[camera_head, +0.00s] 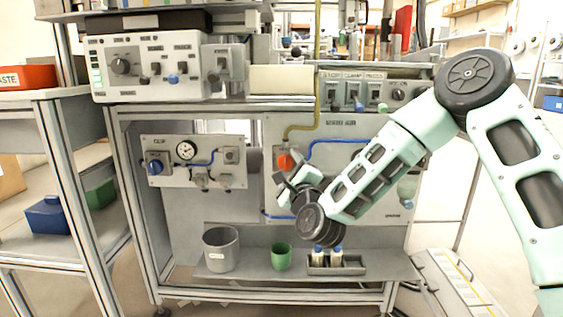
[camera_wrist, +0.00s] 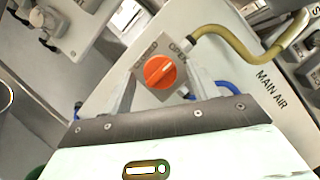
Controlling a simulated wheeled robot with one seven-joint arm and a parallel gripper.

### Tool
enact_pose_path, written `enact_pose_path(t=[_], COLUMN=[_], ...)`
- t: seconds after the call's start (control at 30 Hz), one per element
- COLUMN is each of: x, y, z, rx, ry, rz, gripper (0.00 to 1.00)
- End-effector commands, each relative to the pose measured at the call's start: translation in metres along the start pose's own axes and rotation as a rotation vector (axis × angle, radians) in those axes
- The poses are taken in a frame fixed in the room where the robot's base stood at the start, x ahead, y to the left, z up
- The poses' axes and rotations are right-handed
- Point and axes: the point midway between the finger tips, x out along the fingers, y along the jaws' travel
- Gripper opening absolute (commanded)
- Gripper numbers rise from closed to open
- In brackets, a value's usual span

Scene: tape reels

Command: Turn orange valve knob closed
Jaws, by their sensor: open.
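The orange valve knob (camera_head: 285,162) is on the upright grey panel at the centre in the head view, with my gripper just below and in front of it. In the wrist view the round orange knob (camera_wrist: 160,71) sits on a small grey plate (camera_wrist: 150,50) marked with a word ending in "OSED" and "OPEN". The knob's grip bar lies slanted in that view. My gripper (camera_head: 283,180) is open, its fingers (camera_wrist: 155,88) spread to either side of the knob in the picture. No contact with the knob is visible.
A yellow hose (camera_wrist: 221,36) and a blue hose (camera_head: 340,143) run close to the knob. Beside it is a panel with a gauge (camera_head: 186,150). Below are a grey bin (camera_head: 221,250), a green cup (camera_head: 281,257) and a dark tray (camera_head: 349,269) on a shelf.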

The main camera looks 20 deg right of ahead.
Motion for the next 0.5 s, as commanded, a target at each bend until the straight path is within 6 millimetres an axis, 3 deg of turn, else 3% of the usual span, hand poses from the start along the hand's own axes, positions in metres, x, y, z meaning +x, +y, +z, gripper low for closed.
enact_pose_path(t=[0.33, 0.37, 0.5], x=[-0.0010, -0.0010, -0.0010], y=[-0.0011, -0.0011, -0.0010], z=[0.0000, 0.0000, 0.0000], rx=[0.000, 0.000, 0.000], ry=[0.000, 0.000, 0.000], rz=[-0.001, -0.001, -0.001], gripper=[0.59, 0.54, 0.15])
